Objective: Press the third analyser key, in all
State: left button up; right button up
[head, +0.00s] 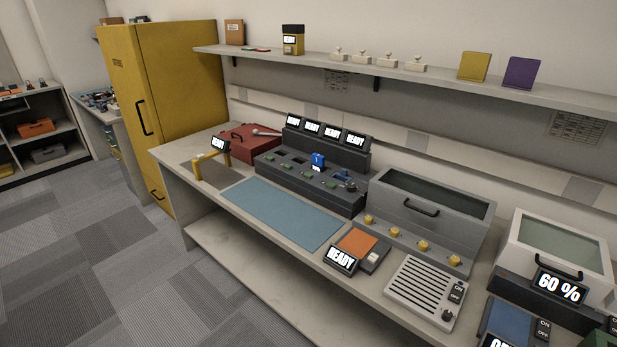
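No label reads "analyser". A dark console (268,172) on the bench has several tilted screens (312,127) reading READY, with a row of small green keys or pads (309,181) along its front. A blue block (318,159) with a small lit label stands in one of its bays, and a blue-grey item (345,176) lies by its right end. To its right, a grey box (391,204) with a glass-like lid and handle has a row of yellow knobs or keys (422,246) along its front. Neither of my grippers is in view.
A blue mat (280,212) lies in front of the console. A red case (245,142) and a yellow stand (197,169) are at its left. An orange-topped device (357,242) and slatted speaker (424,291) stand at front right. A shelf (440,79) runs above.

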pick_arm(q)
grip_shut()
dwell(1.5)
